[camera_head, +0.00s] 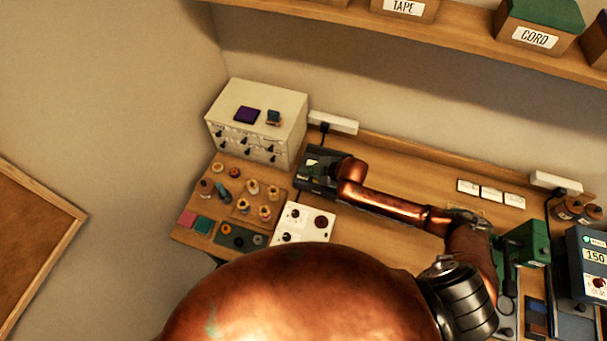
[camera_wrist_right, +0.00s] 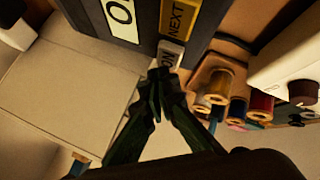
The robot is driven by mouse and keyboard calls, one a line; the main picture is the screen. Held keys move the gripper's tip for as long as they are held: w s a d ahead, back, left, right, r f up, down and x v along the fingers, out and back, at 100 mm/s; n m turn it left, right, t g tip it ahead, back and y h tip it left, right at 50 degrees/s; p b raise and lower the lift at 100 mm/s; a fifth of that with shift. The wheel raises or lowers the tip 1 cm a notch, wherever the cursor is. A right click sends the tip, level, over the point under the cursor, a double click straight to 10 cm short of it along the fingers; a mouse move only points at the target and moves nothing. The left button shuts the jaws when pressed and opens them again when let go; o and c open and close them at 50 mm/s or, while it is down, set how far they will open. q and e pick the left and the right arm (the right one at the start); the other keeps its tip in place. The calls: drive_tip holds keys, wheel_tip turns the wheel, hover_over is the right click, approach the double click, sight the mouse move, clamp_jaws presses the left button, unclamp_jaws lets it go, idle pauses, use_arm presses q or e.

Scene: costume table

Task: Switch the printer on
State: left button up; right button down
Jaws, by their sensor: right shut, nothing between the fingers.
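The printer (camera_head: 314,153) appears to be the dark box on the table beside the cream drawer cabinet; my right arm partly hides it. In the right wrist view its dark casing (camera_wrist_right: 146,42) bears a white label reading "O…", cut off by the frame edge, a yellow "NEXT" key (camera_wrist_right: 180,17) and a pale "ON" key (camera_wrist_right: 170,52). My right gripper (camera_wrist_right: 160,78) is shut and empty, with its fingertips right at the lower edge of the "ON" key. I cannot tell whether they touch or press it. My left gripper is not in view.
The cream drawer cabinet (camera_head: 254,112) stands left of the printer. A wooden rack of spools (camera_head: 248,190) and a white panel with knobs (camera_head: 303,222) lie in front.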

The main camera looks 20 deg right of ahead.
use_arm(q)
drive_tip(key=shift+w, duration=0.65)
use_arm(e)
drive_tip(key=shift+f, duration=0.15)
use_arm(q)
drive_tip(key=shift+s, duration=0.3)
use_arm(e)
drive_tip(key=shift+f, duration=0.15)
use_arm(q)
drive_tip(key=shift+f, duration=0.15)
use_arm(e)
drive_tip(key=shift+f, duration=0.3)
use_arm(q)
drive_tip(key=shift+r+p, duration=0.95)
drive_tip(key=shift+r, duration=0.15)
use_arm(e)
drive_tip(key=shift+r, duration=0.95)
use_arm(q)
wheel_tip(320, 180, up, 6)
drive_tip(key=p, duration=0.6)
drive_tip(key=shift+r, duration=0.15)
use_arm(e)
wheel_tip(320, 180, up, 6)
